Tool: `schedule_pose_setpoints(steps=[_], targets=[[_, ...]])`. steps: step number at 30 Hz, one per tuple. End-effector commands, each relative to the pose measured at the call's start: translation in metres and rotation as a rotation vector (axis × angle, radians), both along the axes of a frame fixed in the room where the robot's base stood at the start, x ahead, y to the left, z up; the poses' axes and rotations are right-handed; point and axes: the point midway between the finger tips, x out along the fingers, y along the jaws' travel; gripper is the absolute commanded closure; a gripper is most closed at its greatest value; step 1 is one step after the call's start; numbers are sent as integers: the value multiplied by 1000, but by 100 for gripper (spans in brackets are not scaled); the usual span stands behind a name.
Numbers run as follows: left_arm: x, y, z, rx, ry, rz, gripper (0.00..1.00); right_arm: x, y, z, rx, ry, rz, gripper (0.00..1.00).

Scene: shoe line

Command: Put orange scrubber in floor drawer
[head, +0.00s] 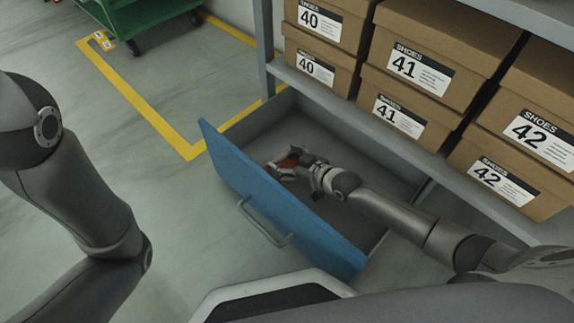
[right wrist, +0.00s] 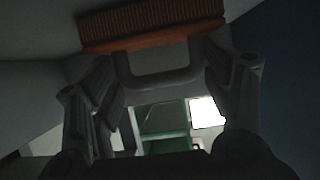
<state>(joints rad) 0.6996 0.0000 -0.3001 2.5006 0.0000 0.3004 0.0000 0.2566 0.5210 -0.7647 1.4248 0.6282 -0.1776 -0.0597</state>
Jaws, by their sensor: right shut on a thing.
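The orange scrubber (head: 286,161) is inside the open floor drawer (head: 250,192), near its left end in the head view. In the right wrist view the scrubber (right wrist: 155,38) shows an orange body with dark bristles and a grey handle. My right gripper (head: 283,170) reaches down into the drawer and is shut on the scrubber; its fingers (right wrist: 165,75) are at both sides of the handle. Whether the scrubber touches the drawer floor cannot be told. My left arm shows at the left of the head view, but its gripper is out of view.
The drawer has a blue front with a grey handle (head: 265,222) and is otherwise bare inside. A shelf with several shoe boxes (head: 408,67) stands above and behind it. A green cart (head: 140,22) and yellow floor tape (head: 150,115) lie beyond.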

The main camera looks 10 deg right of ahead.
Motion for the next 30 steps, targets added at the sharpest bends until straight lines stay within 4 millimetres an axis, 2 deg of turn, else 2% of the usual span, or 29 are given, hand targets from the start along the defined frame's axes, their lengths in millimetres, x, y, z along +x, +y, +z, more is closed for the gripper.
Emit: schedule_pose_setpoints(steps=[10, 11, 16, 26, 30], targets=[[0, 0, -3, 1, -1, 0, 60, 0, 0, -4, 1, -1, 0, 52], [0, 0, -3, 1, -1, 0, 60, 0, 0, -5, 0, 0, 0, 26], [0, 0, -2, 1, -1, 0, 60, 0, 0, -4, 0, 0, 0, 5], [0, 0, -2, 0, -2, 0, 60, 0, 0, -3, 0, 0, 0, 5], [0, 0, 4, 0, -2, 0, 60, -3, -3, 2, -1, 1, -1, 5]])
